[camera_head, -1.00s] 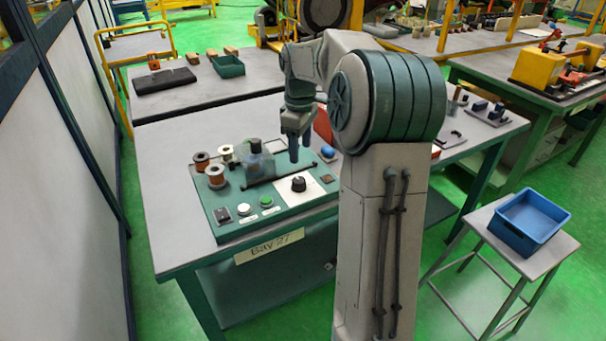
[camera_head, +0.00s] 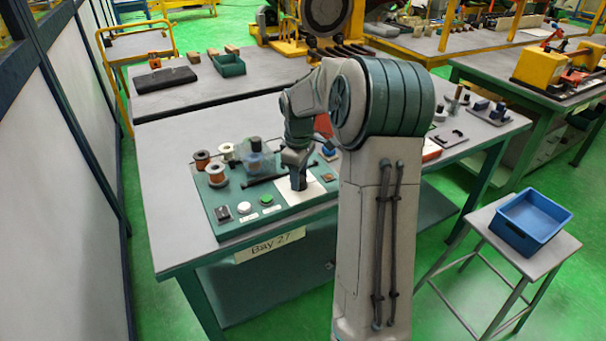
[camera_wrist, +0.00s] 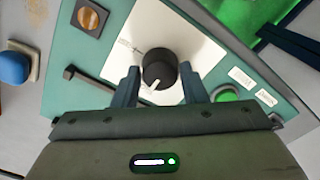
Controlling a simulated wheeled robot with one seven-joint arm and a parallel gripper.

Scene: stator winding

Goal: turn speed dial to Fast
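The speed dial (camera_wrist: 159,68) is a round black knob with a white pointer mark, on a pale plate (camera_wrist: 190,42) in the wrist view. Its pointer faces down and slightly left there. The plate's lettering is not readable. My gripper (camera_wrist: 160,72) is open, with one finger on each side of the dial and a small gap on both sides. In the head view my gripper (camera_head: 298,180) is down over the plate and hides the dial. The plate's right part (camera_head: 312,191) shows beside it.
A blue knob (camera_wrist: 14,67) is beside the panel. A blue bin (camera_head: 532,222) stands on a stool at right.

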